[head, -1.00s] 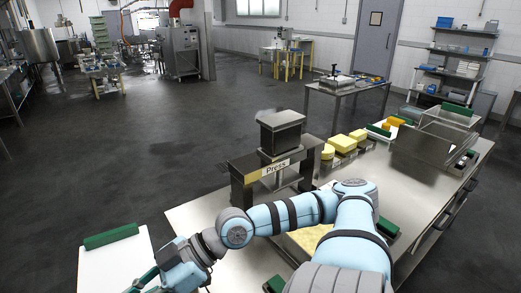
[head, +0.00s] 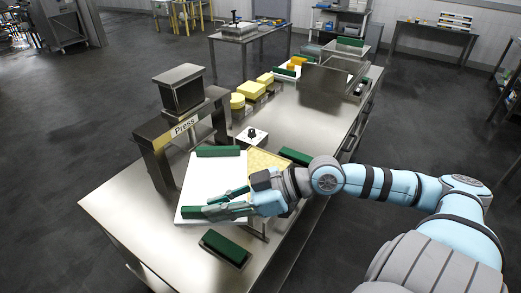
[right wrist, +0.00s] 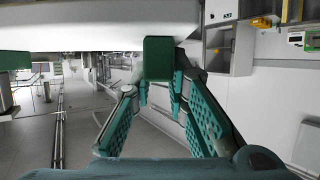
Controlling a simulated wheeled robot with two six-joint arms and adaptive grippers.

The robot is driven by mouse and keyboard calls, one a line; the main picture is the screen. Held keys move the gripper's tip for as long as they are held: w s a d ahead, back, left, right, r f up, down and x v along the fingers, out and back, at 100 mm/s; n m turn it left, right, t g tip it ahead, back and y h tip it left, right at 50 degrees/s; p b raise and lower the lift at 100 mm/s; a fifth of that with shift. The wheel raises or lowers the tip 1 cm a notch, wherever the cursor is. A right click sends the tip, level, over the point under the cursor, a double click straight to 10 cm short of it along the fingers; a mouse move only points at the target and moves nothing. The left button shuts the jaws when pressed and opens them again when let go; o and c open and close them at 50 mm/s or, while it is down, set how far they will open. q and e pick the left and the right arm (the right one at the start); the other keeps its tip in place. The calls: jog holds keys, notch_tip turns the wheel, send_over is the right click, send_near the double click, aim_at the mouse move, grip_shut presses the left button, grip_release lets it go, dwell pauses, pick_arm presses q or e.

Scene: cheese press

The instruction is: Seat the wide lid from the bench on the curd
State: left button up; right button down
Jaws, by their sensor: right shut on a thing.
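The wide lid is a white board (head: 198,178) with a green bar at its far edge and another at its near edge. My right gripper (head: 230,203) is shut on the near green bar, which shows between the fingers in the right wrist view (right wrist: 158,60). The lid (right wrist: 90,25) also fills the upper left there. In the head view the lid appears over the bench, in front of the press. The pale yellow curd (head: 266,161) shows just right of the lid, partly hidden by the lid and my gripper. My left gripper is not in view.
The press (head: 183,126) stands behind the lid. A small white plate with a black knob (head: 252,136) lies behind the curd. Green blocks (head: 225,248) (head: 296,156) sit on the steel bench on either side. Cheeses (head: 250,90) and a metal container (head: 330,82) stand further back.

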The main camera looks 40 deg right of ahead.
aim_at(224, 174)
jog(key=w+d+f+m+t+h, duration=0.1)
jog(key=w+d, duration=0.1)
jog(key=w, duration=0.1)
jog(key=w+d+f+m+t+h, duration=0.1)
jog(key=w+d, duration=0.1)
jog(key=d, duration=0.1)
jog(key=w+d+m+t+h, duration=0.1)
jog(key=w+d+m, duration=0.1)
jog(key=w+d, duration=0.1)
jog(key=shift+w+d+f+h, duration=0.2)
jog(key=shift+w+f+h, duration=0.15)
jog(key=shift+f+h, duration=0.05)
jog(key=w+d+f+m+h, duration=0.1)
jog(key=w+d+f+m+t+h, duration=0.1)
jog(key=d, duration=0.1)
jog(key=w+d+f+m+h, duration=0.1)
jog(key=w+d, duration=0.1)
jog(key=shift+d+f, duration=0.15)
jog(key=shift+f, duration=0.05)
jog(key=shift+w+d+f+b, duration=0.1)
jog(key=shift+f+b, duration=0.1)
jog(key=shift+b, duration=0.1)
notch_tip(224, 174, down, 5)
jog(key=b, duration=0.5)
jog(key=shift+f+b, duration=0.45)
jog(key=shift+f, duration=0.25)
jog(key=shift+p, duration=0.35)
jog(key=shift+f+b, duration=0.45)
jog(key=shift+f, duration=0.1)
